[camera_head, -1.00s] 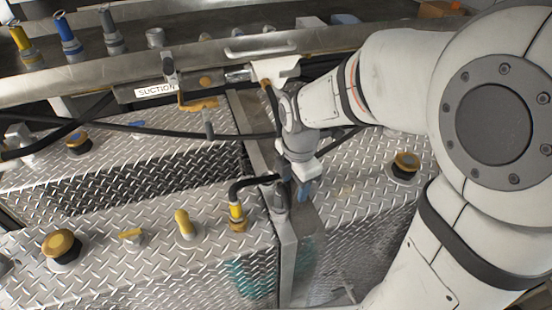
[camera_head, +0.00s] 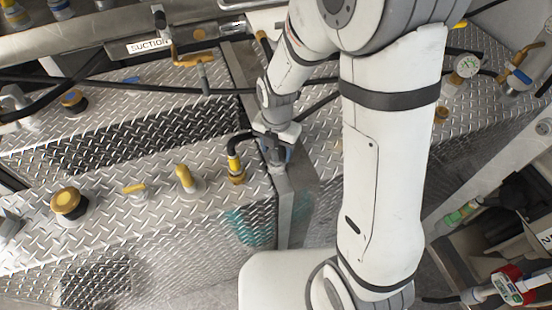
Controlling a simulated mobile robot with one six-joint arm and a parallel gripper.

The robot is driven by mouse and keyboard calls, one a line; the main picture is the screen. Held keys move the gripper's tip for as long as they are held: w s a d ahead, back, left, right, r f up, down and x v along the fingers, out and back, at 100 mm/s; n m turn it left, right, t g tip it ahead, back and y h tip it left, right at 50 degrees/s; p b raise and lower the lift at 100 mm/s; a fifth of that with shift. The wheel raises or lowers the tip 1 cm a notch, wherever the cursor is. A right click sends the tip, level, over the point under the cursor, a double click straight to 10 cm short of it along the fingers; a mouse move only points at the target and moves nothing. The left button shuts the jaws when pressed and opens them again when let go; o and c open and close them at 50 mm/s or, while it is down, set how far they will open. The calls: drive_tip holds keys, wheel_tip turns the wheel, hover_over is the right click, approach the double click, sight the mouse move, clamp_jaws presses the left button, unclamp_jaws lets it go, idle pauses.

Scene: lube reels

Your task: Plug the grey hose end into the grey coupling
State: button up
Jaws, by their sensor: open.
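My gripper (camera_head: 278,146) points down over the narrow metal ledge between the tread-plate boxes. Its jaws are open, around or just beside a small grey fitting (camera_head: 276,160); I cannot tell whether they touch it. A short black hose (camera_head: 238,139) bends from a yellow-banded fitting (camera_head: 235,168) on the front box towards my gripper. The fitting under my gripper appears to be the grey hose end, mostly hidden by the jaws. At the top left shelf, only the bottom of a grey post (camera_head: 103,4) shows, possibly the grey coupling; its upper part is outside the picture.
Bases of a yellow post (camera_head: 16,14) and a blue post (camera_head: 60,9) stand on the shelf. The front box bears an amber cap (camera_head: 68,203) and a yellow fitting (camera_head: 185,178). A yellow-handled valve (camera_head: 195,60) sits by the SUCTION label (camera_head: 149,45). A black hose crosses behind.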

drive_tip(key=shift+f, duration=0.55)
drive_tip(key=shift+c, duration=0.4)
clamp_jaws()
